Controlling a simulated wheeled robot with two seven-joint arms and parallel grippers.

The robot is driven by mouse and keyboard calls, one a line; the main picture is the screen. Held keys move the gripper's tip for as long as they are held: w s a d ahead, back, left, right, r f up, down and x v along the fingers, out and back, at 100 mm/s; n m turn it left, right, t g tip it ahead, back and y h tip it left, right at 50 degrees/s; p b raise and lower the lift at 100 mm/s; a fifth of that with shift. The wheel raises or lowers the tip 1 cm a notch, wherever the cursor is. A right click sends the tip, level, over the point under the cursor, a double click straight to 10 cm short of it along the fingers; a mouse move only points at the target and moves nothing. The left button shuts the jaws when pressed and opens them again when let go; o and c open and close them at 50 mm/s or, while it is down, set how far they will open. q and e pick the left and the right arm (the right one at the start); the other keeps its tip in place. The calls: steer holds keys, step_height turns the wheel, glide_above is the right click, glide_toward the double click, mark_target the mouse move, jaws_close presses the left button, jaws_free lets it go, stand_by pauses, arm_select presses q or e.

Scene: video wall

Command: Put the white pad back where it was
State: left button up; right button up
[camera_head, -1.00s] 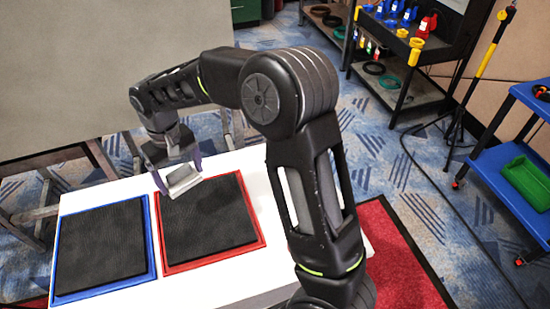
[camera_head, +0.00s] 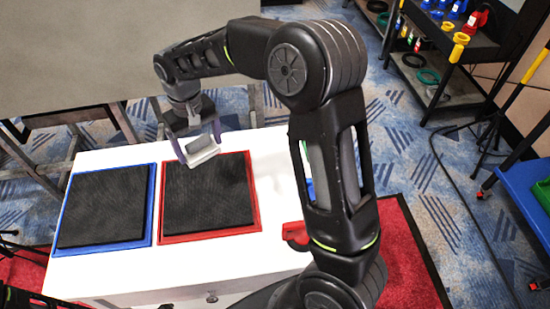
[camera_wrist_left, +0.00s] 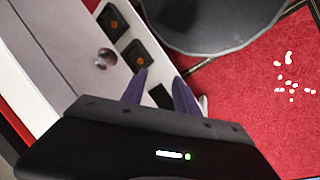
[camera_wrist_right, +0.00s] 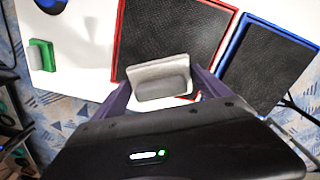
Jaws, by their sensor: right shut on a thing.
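The white pad (camera_head: 203,156) has a grey raised block on top. It is held in my right gripper (camera_head: 200,147), which is shut on it at the far edge of the red-framed black mat (camera_head: 209,192). In the right wrist view the pad (camera_wrist_right: 158,70) sits between the purple fingers and overlaps the edge of the red frame. I cannot tell whether it touches the surface. The blue-framed black mat (camera_head: 105,207) lies to the left and is empty. My left gripper (camera_wrist_left: 158,83) is open and empty in the left wrist view, near the table's drawer front.
Both mats lie on a white table (camera_head: 262,155). A green pad with a grey block (camera_wrist_right: 42,55) stands on it, mostly hidden by my right arm in the head view. A red object (camera_head: 294,232) is by my arm. A blue cart (camera_head: 530,190) stands at right.

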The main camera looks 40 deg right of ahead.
steer(key=s+d+f+m+b, duration=0.1)
steer(key=d+f+m+b, duration=0.2)
steer(key=d, duration=0.8)
steer(key=s+d+f+m+b, duration=0.2)
steer(key=d+f+b, duration=0.1)
steer(key=d, duration=0.7)
steer(key=shift+d+f+m, duration=0.15)
steer(key=shift+d+m, duration=0.2)
steer(key=shift+m, duration=0.05)
steer(key=shift+s, duration=0.15)
steer(key=shift+f, duration=3.1)
step_height(320, 180, down, 3)
steer(key=shift+p, duration=0.55)
steer(key=shift+f, duration=0.35)
